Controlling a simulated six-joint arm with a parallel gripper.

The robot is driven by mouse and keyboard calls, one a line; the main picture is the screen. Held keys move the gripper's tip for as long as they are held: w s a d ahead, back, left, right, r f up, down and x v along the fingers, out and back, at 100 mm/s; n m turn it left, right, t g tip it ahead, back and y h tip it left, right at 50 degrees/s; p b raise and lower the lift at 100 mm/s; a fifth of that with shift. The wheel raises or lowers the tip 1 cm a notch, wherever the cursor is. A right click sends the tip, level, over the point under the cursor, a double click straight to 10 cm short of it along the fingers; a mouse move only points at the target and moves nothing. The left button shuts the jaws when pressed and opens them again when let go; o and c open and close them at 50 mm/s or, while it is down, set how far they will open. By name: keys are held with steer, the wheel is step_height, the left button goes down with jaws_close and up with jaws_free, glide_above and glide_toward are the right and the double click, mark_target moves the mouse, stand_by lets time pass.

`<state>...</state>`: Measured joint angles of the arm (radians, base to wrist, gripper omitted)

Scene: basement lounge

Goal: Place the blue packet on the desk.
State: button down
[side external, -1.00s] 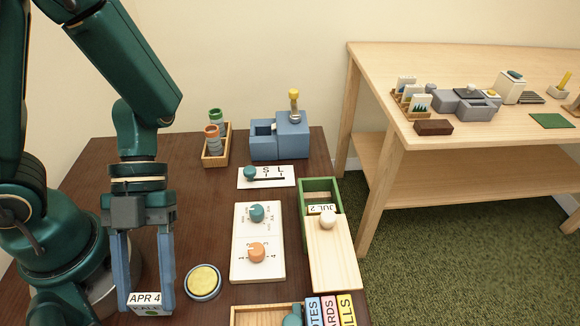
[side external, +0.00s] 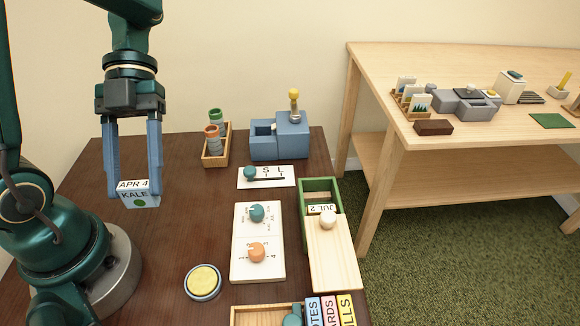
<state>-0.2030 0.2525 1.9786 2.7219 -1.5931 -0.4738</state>
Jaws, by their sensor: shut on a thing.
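My gripper (side external: 135,190) is shut on a blue packet (side external: 138,199) and holds it in the air over the left part of the dark brown desk (side external: 185,240). The packet has a white top strip reading "APR 4", the word "KALE" and a green dot on its front. It hangs upright between the two blue fingers. I cannot tell exactly how high it is above the desk.
A white panel with two knobs (side external: 244,270), a yellow button (side external: 203,281) and a green box with a wooden lid (side external: 333,262) occupy the desk's middle and right. A wooden holder (side external: 217,158) and blue-grey block (side external: 265,147) stand behind. A light wood table (side external: 400,75) stands at right.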

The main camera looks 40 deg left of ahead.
steer(key=w+a+n+t, duration=0.2)
steer(key=w+n+t, duration=1.35)
steer(key=w, duration=0.95)
steer(key=w+d+f+g, duration=0.1)
steer(key=d+f, duration=0.1)
steer(key=d, duration=0.1)
steer(key=d+f+n+g, duration=0.1)
steer(key=d+f, duration=0.1)
steer(key=d, duration=0.2)
steer(key=w+d+f+n+g, duration=0.1)
steer(key=d+f, duration=0.1)
steer(key=d, duration=0.2)
steer(key=shift+w+f, duration=0.25)
steer(key=shift+w, duration=0.1)
steer(key=shift+f, duration=2)
steer(key=shift+f, duration=0.1)
steer(key=c, duration=0.5)
jaws_free()
